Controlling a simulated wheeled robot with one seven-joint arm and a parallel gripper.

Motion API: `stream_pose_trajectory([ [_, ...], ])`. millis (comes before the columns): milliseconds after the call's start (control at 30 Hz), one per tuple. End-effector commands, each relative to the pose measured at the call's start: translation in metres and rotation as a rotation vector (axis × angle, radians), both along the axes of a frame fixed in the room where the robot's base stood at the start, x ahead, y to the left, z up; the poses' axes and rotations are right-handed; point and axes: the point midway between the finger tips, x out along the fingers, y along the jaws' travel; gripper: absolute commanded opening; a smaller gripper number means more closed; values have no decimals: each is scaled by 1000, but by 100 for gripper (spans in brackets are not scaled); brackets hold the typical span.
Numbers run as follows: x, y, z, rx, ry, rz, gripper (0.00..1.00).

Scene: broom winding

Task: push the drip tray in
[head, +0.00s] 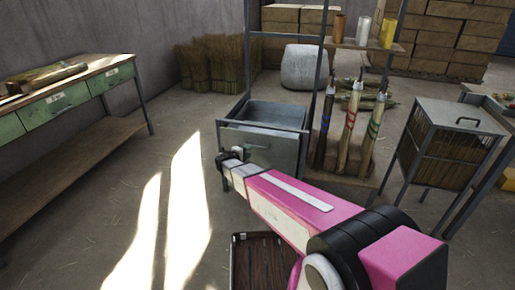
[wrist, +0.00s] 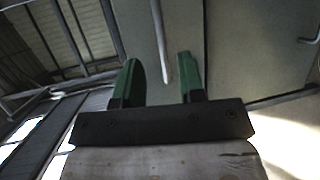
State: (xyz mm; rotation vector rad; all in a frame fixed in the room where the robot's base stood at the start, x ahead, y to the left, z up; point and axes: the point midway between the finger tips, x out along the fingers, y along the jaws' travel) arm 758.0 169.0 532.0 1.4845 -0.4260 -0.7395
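The drip tray (head: 262,143) is a grey metal, drawer-like box, open at the top and empty inside. In the head view it stands out in front of the shelf frame, with a handle bar on its front face. My gripper (head: 232,155) is at the lower left part of that front face. In the wrist view its two green fingers (wrist: 160,82) are apart with no object clamped between them. A pale bar lies beyond and between them, in front of a flat grey surface. I cannot tell whether the fingers touch the tray.
Several wrapped broom handles (head: 348,128) stand right of the tray. A metal-framed cage (head: 452,140) is farther right. A workbench (head: 66,90) with green drawers is at the left. A dark slatted crate (head: 262,262) is on the floor below my arm. The left floor is clear.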

Motion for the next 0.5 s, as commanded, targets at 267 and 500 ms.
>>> stream_pose_trajectory([
  [267,38,-34,-10,-2,1,-1,36],
  [500,59,-54,-15,-3,1,2,36],
])
